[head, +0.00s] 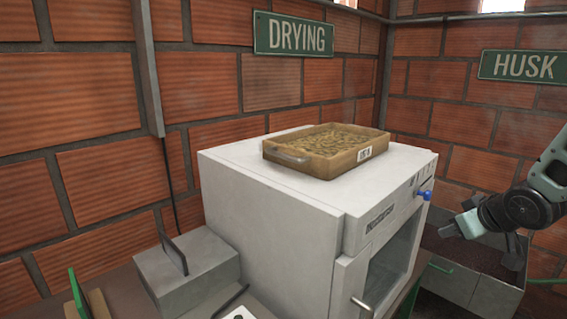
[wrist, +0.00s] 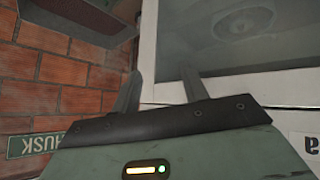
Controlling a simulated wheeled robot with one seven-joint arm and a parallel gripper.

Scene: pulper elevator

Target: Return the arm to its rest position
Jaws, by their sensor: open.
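My arm (head: 525,205) reaches in from the right edge of the head view, in front of the HUSK corner and to the right of the white dryer (head: 275,205). In the wrist view my gripper (wrist: 160,82) is open, its two dark fingers apart with nothing between them. The dryer front (wrist: 275,88) shows close behind the fingers on the right in that view; I cannot tell the exact gap.
A wooden tray of beans (head: 325,145) sits on the dryer. A grey box (head: 190,268) stands to its left. A dark-filled bin (head: 455,287) is below my arm. Brick walls carry a DRYING sign (head: 293,35) and a HUSK sign (head: 525,66).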

